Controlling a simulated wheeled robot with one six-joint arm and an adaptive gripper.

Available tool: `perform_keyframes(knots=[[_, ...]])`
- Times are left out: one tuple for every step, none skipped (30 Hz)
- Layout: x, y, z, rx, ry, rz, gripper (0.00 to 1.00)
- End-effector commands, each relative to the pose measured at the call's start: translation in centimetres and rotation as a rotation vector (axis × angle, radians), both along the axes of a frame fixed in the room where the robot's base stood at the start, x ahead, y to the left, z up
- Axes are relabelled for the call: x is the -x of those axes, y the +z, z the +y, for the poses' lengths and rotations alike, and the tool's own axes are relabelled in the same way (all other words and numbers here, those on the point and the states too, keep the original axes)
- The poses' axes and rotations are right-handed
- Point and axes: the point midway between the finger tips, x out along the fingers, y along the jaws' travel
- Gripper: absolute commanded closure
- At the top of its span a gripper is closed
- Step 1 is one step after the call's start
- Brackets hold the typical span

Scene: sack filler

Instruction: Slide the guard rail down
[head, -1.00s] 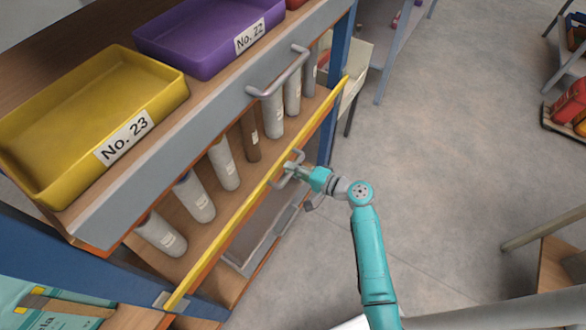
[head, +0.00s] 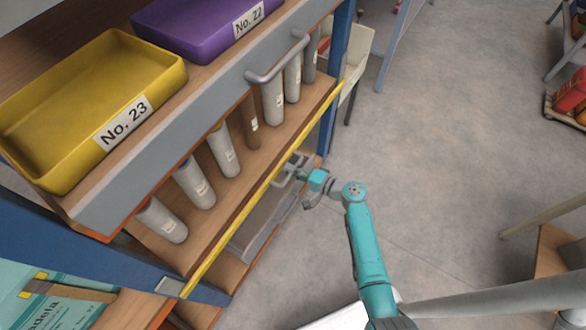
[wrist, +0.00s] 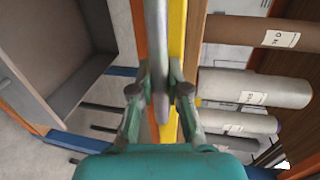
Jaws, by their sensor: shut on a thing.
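The guard rail (head: 240,224) is a long yellow bar running along the front edge of the shelf that holds the bottles. It also shows in the wrist view (wrist: 178,30), beside its grey handle (wrist: 160,45). My gripper (head: 294,174) is at the rail's front, around the middle of its length. In the wrist view my gripper (wrist: 161,92) has its two fingers closed on either side of the handle bar. The gripper covers much of the handle in the head view.
Several bottles, one a white one (head: 223,152), stand on the shelf behind the rail. Above are a drawer handle (head: 278,62), a yellow tray (head: 160,85) and a purple tray (head: 190,40). A grey bin (head: 262,230) sits below.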

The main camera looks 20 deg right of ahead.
Motion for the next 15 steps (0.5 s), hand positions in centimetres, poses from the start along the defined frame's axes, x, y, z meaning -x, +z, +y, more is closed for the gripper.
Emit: perform_keyframes(knots=[[0.15, -0.53, -0.03, 0.004, -0.004, 0.009, 1.00], [0.16, -0.56, -0.03, 0.005, -0.004, 0.010, 1.00], [0.17, -0.59, -0.04, 0.005, -0.004, 0.010, 0.75], [0.18, -0.60, -0.03, 0.004, -0.005, 0.011, 0.68], [0.19, -0.60, -0.03, 0.004, -0.004, 0.011, 0.60], [0.19, -0.57, -0.03, 0.004, -0.004, 0.011, 0.59], [0.17, -0.53, -0.02, 0.003, -0.004, 0.010, 0.59], [0.16, -0.50, -0.02, 0.003, -0.004, 0.009, 0.59], [0.15, -0.47, -0.02, 0.003, -0.003, 0.009, 0.59], [0.15, -0.44, -0.02, 0.003, -0.003, 0.009, 0.59], [0.14, -0.42, -0.02, 0.003, -0.003, 0.008, 0.59], [0.13, -0.40, -0.02, 0.003, -0.003, 0.008, 0.59], [0.14, -0.38, -0.03, 0.003, -0.003, 0.008, 0.59], [0.16, -0.37, -0.04, 0.002, -0.003, 0.007, 0.59], [0.24, -0.33, -0.11, 0.002, -0.003, 0.007, 0.59]])
